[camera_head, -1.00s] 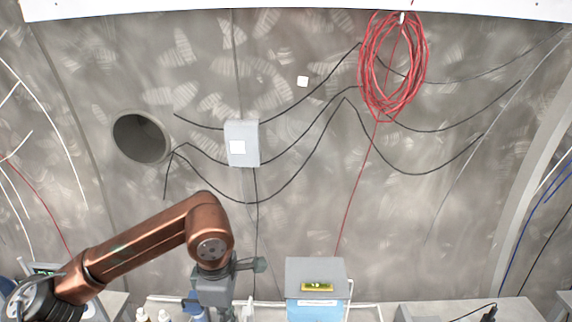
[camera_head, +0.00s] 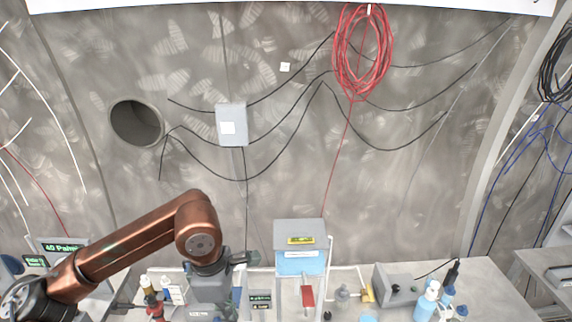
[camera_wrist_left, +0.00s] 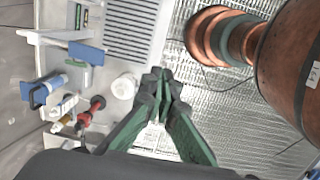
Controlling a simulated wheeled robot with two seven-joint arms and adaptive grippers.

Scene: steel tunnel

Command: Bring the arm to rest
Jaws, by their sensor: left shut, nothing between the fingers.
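My left arm (camera_head: 130,245) is copper-coloured and comes in from the left in the head view. It bends at an elbow and drops to a grey wrist (camera_head: 210,290) in front of the bench. My right gripper is not in view.
A blue-and-grey box (camera_head: 300,240) stands at the back of the bench, right of my wrist. Bottles (camera_head: 427,300) stand to the right and more (camera_head: 150,290) to the left. A white round item (camera_wrist_left: 125,87) lies near my fingertips in the left wrist view.

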